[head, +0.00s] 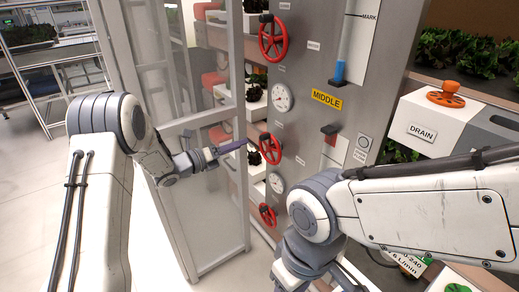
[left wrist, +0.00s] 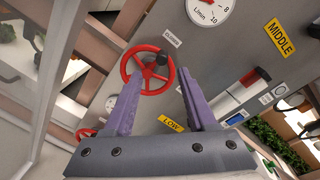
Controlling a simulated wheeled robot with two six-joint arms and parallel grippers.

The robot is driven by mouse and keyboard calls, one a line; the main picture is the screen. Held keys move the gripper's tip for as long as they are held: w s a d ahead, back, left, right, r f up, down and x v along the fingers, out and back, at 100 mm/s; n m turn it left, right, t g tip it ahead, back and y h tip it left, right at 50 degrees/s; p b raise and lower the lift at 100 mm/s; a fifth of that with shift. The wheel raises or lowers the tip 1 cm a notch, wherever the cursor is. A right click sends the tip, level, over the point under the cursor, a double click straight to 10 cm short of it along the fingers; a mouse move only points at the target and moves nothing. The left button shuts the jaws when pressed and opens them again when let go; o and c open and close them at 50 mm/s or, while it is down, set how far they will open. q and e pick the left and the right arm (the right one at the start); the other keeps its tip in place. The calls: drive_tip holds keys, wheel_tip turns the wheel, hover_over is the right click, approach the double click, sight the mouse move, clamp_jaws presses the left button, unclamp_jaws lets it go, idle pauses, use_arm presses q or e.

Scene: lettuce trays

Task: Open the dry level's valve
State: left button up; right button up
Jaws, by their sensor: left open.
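Red valve wheels stand on a grey panel (head: 305,65): a top one (head: 273,38), a middle one (head: 270,148) and a lower one (head: 267,214). My left gripper (head: 240,146) is open, its purple fingers pointing at the middle wheel from the left. In the left wrist view, a red wheel with a dark knob (left wrist: 149,70) shows between and beyond the open fingers (left wrist: 161,84); contact cannot be told. A sight tube (head: 343,62) at the top holds blue liquid. Another tube below the yellow MIDDLE label (head: 327,99) is partly hidden. My right gripper is out of view.
A framed clear door (head: 187,200) stands beside the panel, close to my left arm. Pressure gauges (head: 282,98) sit between the wheels. A white DRAIN box (head: 428,128) with an orange knob (head: 446,95) is at right. My right arm crosses the lower right.

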sight(260, 139)
use_arm(q)
drive_tip(key=shift+m+h, duration=0.5)
drive_tip(key=shift+m, duration=0.4)
drive_tip(key=x, duration=0.3)
drive_tip(key=p+x, duration=0.1)
drive_tip(key=x, duration=0.2)
drive_tip(key=f+x, duration=0.1)
drive_tip(key=x, duration=0.2)
drive_tip(key=shift+d, duration=0.15)
clamp_jaws()
